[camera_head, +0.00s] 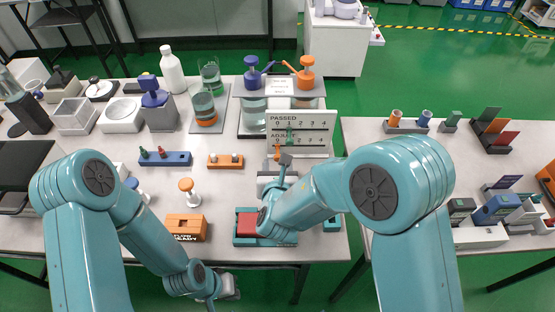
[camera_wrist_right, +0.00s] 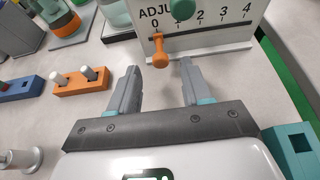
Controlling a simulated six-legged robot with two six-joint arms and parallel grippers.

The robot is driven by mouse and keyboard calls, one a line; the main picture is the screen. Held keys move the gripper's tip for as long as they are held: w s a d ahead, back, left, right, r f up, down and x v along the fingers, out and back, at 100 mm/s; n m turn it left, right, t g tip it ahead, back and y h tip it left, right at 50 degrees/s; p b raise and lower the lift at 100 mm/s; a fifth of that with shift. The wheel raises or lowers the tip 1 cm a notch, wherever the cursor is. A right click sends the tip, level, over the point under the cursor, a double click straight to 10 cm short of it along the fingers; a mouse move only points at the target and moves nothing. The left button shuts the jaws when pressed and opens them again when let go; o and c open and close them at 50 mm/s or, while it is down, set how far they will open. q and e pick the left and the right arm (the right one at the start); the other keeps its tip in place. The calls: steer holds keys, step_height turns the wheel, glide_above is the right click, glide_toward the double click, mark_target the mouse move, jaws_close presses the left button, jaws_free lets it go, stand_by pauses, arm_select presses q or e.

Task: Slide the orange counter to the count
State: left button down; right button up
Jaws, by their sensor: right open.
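A white counter board (camera_head: 312,124) stands upright at the back middle of the table, with a "PASSED" row above a lower row of numbers. The orange counter (camera_wrist_right: 162,46) is a peg with a round knob just below the 0 of the "ADJU..." row; it also shows in the head view (camera_head: 277,150). A green counter (camera_wrist_right: 183,12) sits above and to its right. My right gripper (camera_wrist_right: 159,70) is open and empty, its fingers pointing at the board, with the orange counter ahead between them and apart from both. My left gripper (camera_head: 229,286) is low at the table's front edge, its jaws unclear.
An orange block with two pegs (camera_wrist_right: 80,80) lies left of my right gripper. A teal tray with a red block (camera_head: 247,224) is partly behind my right arm. Orange and blue pump bottles (camera_head: 306,74) stand behind the board. A second table (camera_head: 365,150) is at right.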

mark_target(278, 153)
steer(key=shift+x, duration=1.25)
jaws_close()
